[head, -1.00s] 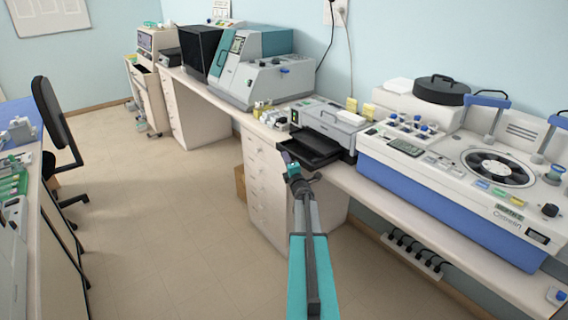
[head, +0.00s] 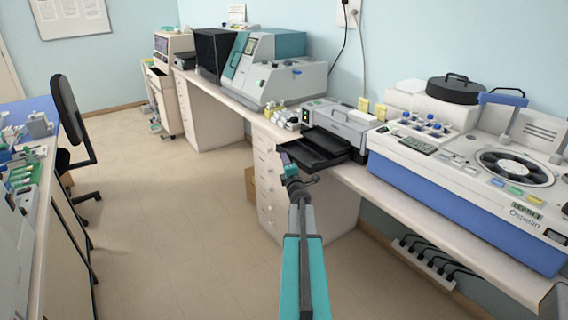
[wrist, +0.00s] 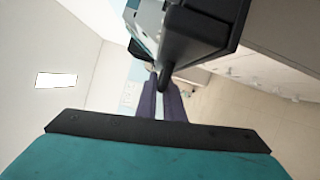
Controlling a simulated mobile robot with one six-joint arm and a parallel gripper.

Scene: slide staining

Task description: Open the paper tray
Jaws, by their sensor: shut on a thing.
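The printer (head: 345,120) is a grey-white box on the bench along the wall. Its black paper tray (head: 322,143) sticks out of the front, over the bench edge. In the wrist view the dark tray (wrist: 205,30) is at the top, with a rounded black handle (wrist: 166,76) hanging from it. My gripper (head: 287,160) is at the tray's front edge. In the wrist view the two purple fingers of my gripper (wrist: 162,98) are shut on the handle. The handle's grip point is small and partly hidden in the head view.
Small bottles (head: 282,118) stand left of the printer. A large white and blue machine (head: 470,170) stands to its right. White drawers (head: 268,185) are below the tray. A chair (head: 70,130) and another bench are at the left, with clear floor between.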

